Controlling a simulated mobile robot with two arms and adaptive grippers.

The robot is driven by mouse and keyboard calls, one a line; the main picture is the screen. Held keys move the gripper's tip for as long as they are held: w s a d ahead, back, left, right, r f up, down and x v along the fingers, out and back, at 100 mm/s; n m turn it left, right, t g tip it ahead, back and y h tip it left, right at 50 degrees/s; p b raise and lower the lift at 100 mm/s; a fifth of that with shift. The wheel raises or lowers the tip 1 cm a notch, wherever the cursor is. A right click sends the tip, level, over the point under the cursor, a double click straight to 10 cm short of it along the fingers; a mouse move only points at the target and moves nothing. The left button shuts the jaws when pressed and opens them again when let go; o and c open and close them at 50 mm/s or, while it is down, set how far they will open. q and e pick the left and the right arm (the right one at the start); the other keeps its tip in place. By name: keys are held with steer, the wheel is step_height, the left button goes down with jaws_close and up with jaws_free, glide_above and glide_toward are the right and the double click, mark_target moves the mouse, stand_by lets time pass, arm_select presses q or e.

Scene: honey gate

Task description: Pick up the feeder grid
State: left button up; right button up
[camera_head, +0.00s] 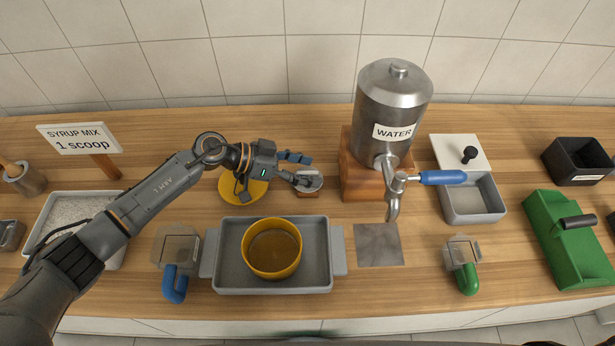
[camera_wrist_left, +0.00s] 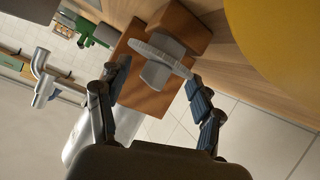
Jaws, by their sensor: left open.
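One finger partly covers the disc in the head view. The left wrist view shows both fingers (camera_wrist_left: 157,88) apart with nothing held between them. My right gripper is not in view.
The steel water dispenser (camera_head: 394,105) with its tap stands close on the right. A yellow disc (camera_head: 231,191) lies under the gripper. In front, a grey tray (camera_head: 222,270) holds a yellow pot (camera_head: 272,264). A blue-handled cup (camera_head: 176,248) stands left of the tray.

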arm_select(q)
steer(key=c, duration=0.8)
